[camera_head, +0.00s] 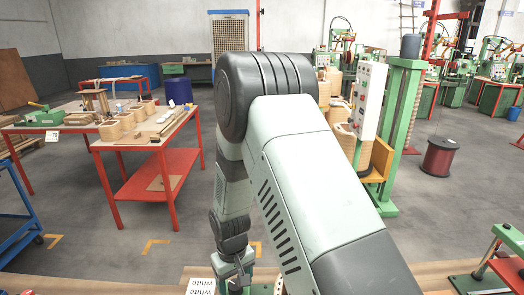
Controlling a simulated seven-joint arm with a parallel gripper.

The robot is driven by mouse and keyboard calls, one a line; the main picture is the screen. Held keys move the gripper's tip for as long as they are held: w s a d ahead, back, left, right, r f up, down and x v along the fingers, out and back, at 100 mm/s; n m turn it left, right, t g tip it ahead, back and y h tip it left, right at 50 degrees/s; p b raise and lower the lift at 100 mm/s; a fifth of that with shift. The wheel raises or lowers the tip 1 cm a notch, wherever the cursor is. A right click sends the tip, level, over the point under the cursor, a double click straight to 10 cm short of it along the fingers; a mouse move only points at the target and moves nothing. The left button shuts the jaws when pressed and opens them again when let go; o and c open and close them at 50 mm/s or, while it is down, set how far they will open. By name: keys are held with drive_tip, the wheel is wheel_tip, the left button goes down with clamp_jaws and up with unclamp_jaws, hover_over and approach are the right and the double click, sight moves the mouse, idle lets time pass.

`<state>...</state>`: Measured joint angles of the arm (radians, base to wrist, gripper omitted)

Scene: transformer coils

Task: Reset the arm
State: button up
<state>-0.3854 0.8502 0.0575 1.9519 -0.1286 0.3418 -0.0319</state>
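My arm rises from the lower right, bends at a high elbow in the middle of the view, and its forearm hangs down. My gripper (240,284) is at the lower end of the forearm, low in the view over the near wooden bench. It is small and partly cut by the bottom edge, so I cannot tell whether its fingers are open or shut. I see nothing clearly held in it.
A paper marked "white" (201,286) lies beside my gripper on the near bench (150,279). A green and red fixture (495,268) stands at the right. Beyond, a red table (178,133) holds wooden coils. A green machine column (400,120) stands behind my arm.

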drive_tip(key=n, duration=0.6)
drive_tip(key=shift+n, duration=0.4)
drive_tip(key=n, duration=0.5)
idle(0.5)
wheel_tip(320, 180, up, 10)
drive_tip(key=f+n, duration=0.1)
drive_tip(key=n, duration=1)
wheel_tip(320, 180, down, 10)
